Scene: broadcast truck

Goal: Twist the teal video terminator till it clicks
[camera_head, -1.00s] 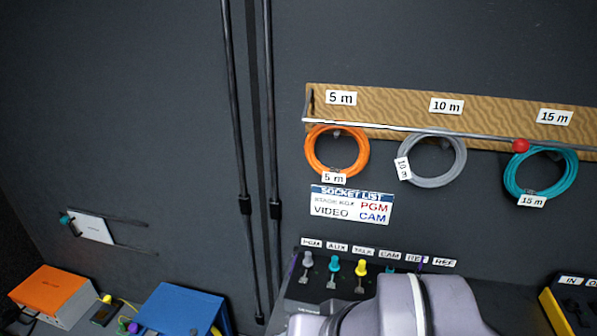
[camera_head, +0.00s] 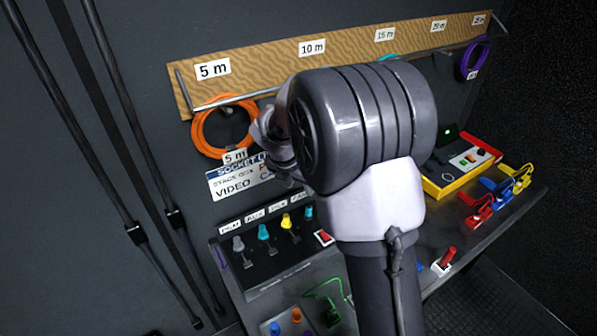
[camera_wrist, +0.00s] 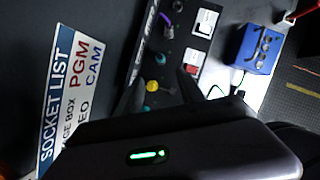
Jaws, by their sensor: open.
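Two teal terminators stand in the row of plugs on the sloped socket panel (camera_head: 265,290): one (camera_head: 263,232) between a grey and a yellow one, another (camera_head: 309,212) right of the yellow one. No frame shows which is the video one. In the wrist view a teal one (camera_wrist: 160,58) and a second teal one (camera_wrist: 150,114) flank the yellow one (camera_wrist: 152,86). My gripper (camera_wrist: 213,84) is open, its dark fingers in front of the panel, apart from the teal plugs and holding nothing visible. In the head view my arm hides it.
The socket list sign (camera_head: 240,178) and an orange cable coil (camera_head: 222,127) hang on the wall above the panel. A red switch (camera_head: 324,238) sits right of the plugs. A yellow-edged box (camera_head: 460,165) and coloured clamps (camera_head: 480,208) lie on the right.

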